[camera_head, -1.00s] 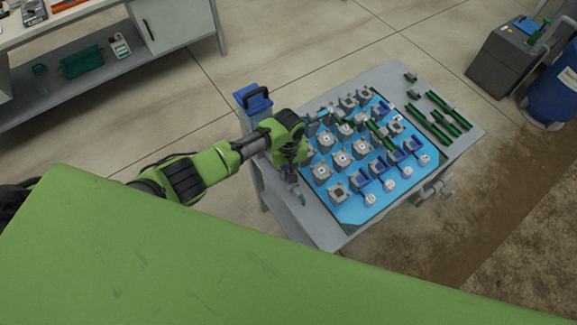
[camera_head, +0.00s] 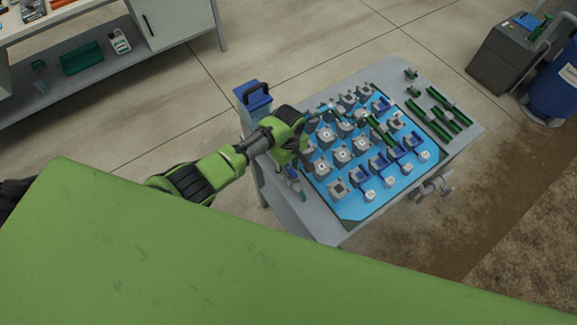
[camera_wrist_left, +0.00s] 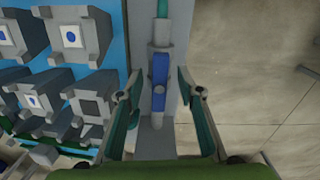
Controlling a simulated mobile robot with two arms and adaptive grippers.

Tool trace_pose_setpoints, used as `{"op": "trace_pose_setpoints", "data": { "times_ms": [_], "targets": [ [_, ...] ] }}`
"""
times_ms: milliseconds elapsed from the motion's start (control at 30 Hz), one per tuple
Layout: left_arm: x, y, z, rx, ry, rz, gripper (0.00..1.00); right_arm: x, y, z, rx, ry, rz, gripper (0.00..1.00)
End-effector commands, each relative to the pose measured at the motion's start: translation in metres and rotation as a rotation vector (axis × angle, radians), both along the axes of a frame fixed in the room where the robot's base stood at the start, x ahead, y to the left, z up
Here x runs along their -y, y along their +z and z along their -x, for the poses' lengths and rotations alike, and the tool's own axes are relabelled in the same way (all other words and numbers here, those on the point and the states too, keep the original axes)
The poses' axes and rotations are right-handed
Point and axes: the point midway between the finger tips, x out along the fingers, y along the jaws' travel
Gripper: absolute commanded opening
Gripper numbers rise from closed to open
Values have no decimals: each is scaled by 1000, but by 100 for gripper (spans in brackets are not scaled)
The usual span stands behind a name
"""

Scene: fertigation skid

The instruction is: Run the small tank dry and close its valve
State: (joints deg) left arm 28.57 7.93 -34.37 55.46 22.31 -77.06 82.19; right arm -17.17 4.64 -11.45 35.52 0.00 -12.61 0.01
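My left gripper (camera_head: 301,158) hangs over the left edge of the grey table. In the left wrist view its two fingers (camera_wrist_left: 160,92) are apart, one on each side of a slim fitting with a blue middle and grey ends (camera_wrist_left: 160,68). The fitting lies in line with a teal piece; I cannot tell whether it is the valve. The fingers show no clear contact with it. In the head view a slim grey part with a teal tip (camera_head: 294,181) lies just below the gripper. No tank is clearly identifiable as the small one. My right gripper is out of view.
The table (camera_head: 330,228) carries a blue panel (camera_head: 352,208) with several grey blocks and green bars (camera_head: 452,107). A blue box with a black handle (camera_head: 254,101) stands at its left corner. A grey box (camera_head: 497,62) and blue drum (camera_head: 552,92) stand right. Open floor lies behind.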

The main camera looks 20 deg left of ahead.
Motion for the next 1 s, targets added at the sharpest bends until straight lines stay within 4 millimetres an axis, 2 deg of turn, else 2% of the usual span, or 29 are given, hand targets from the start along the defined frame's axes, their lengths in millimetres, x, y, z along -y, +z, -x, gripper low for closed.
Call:
{"op": "trace_pose_setpoints", "data": {
  "times_ms": [633, 767, 1000],
  "targets": [
    [0, 89, 0, 2, -1, 1, 34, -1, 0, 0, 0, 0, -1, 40],
    [0, 98, 0, 1, 0, 1, 34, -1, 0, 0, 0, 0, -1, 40],
    [0, 100, 0, 0, -1, 0, 34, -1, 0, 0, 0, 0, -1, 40]
  ]
}}
